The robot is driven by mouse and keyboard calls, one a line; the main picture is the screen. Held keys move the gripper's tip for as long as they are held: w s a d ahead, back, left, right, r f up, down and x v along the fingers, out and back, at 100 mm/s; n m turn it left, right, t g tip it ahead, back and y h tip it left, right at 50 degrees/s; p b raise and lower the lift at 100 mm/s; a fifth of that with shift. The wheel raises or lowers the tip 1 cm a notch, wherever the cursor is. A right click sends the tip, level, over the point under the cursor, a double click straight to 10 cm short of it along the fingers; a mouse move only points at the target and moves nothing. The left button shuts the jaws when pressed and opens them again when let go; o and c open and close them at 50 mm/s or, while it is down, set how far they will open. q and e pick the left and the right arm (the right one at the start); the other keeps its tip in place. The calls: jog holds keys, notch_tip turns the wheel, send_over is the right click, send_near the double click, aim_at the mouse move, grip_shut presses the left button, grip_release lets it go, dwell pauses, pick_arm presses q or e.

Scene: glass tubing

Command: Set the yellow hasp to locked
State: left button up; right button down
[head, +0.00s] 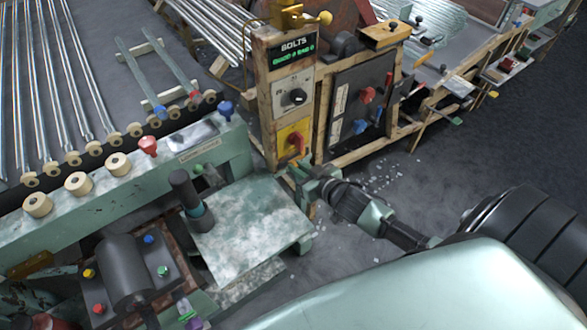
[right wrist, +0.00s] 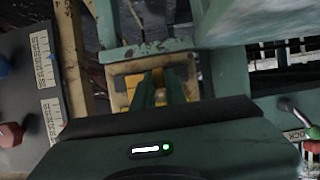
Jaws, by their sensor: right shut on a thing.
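My right gripper (head: 300,174) reaches in from the lower right in the head view, to the foot of the wooden control post. In the right wrist view its two green fingers (right wrist: 160,88) are close together in front of a yellow piece (right wrist: 127,82), which I take to be the yellow hasp. The fingers are shut on a small part of it, mostly hidden between them. I cannot tell from these views whether it stands locked. A yellow panel with a red rotary handle (head: 296,143) is just above the gripper in the head view. My left gripper is not in view.
A pale, stained metal plate (head: 250,225) lies left of the gripper. Open grey floor (head: 430,165) is at right.

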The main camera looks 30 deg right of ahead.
jog(key=c, duration=1.4)
grip_release()
jog(key=shift+d, duration=0.25)
jog(key=shift+c, duration=0.2)
jog(key=v, duration=0.7)
jog(key=shift+s+r, duration=0.15)
jog(key=shift+s, duration=0.2)
jog(key=s+d+f+g+h, duration=0.1)
jog(key=s+f+g, duration=0.35)
jog(key=f, duration=0.85)
jog(key=s+d+f+g+h, duration=0.1)
jog(key=s+f, duration=0.6)
jog(key=f, duration=0.6)
jog(key=s+a+f+g, duration=0.2)
jog(key=s+f, duration=0.3)
jog(key=s, duration=0.3)
jog(key=s+a+f+n+g, duration=0.1)
jog(key=s+a+f+g, duration=0.1)
jog(key=s+a+f, duration=0.3)
jog(key=s+a+f+g, duration=0.3)
jog(key=s+f, duration=0.3)
jog(key=s, duration=0.6)
jog(key=shift+a+f+y, duration=0.2)
jog(key=shift+f+y, duration=0.05)
jog(key=shift+y, duration=0.15)
